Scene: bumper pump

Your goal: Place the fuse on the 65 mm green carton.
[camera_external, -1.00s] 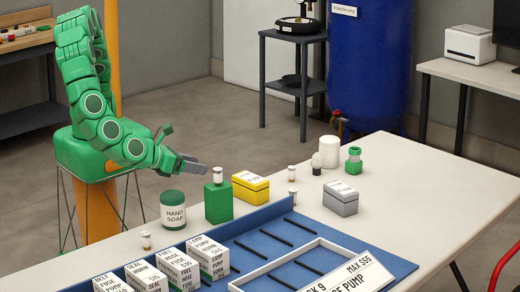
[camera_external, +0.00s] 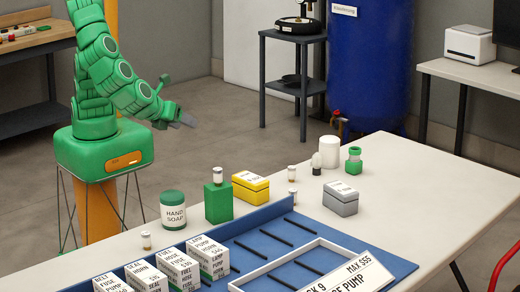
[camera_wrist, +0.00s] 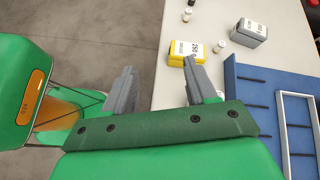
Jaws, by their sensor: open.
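A small fuse (camera_external: 218,175) with a white body and metallic ends stands upright on top of the green carton (camera_external: 218,204) in the external view. The carton stands on the table between the hand soap jar and the yellow box. My gripper (camera_external: 184,121) is open and empty, raised above and behind the carton, up and to the left of it in the picture, clear of the fuse. In the wrist view the spread fingers of my gripper (camera_wrist: 159,76) have nothing between them. I cannot make out the fuse on the carton in that view.
A hand soap jar (camera_external: 173,211), a yellow box (camera_external: 250,188) and a grey box (camera_external: 341,199) stand on the table (camera_external: 420,190). Another fuse (camera_external: 147,240) stands at the left. A blue tray (camera_external: 250,250) with white cartons lies in front. The right of the table is clear.

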